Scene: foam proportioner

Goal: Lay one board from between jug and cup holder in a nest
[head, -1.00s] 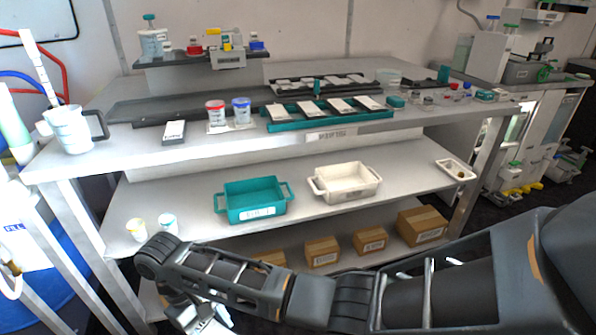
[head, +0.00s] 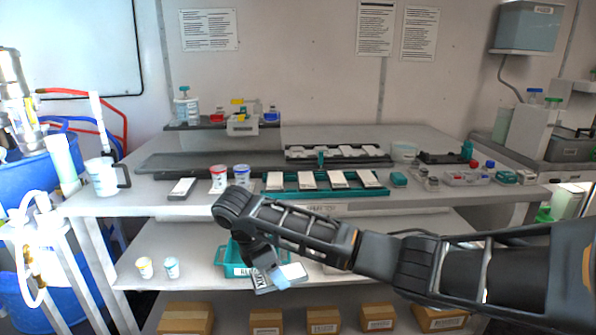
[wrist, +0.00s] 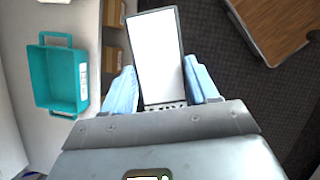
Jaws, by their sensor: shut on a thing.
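My gripper (head: 272,272) is in front of the lower shelf, below the bench top. In the wrist view its two pale blue fingers (wrist: 163,88) are shut on a flat white board with a dark edge (wrist: 157,50), which sticks out past the fingertips. The board shows in the head view (head: 293,273), tilted. Another board, dark with a white face (head: 182,187), lies on the bench between the white jug (head: 104,178) and the cup holder with red-lidded and blue-lidded cups (head: 230,187). A teal tray (head: 321,193) holds several white boards; I cannot tell whether any nest is empty.
A black rack with more white pieces (head: 338,157) stands behind the teal tray. A teal bin (head: 228,262) is on the lower shelf behind my gripper. Two small cups (head: 158,268) stand at its left. Boxes (head: 324,321) sit below. Small bottles crowd the bench's right.

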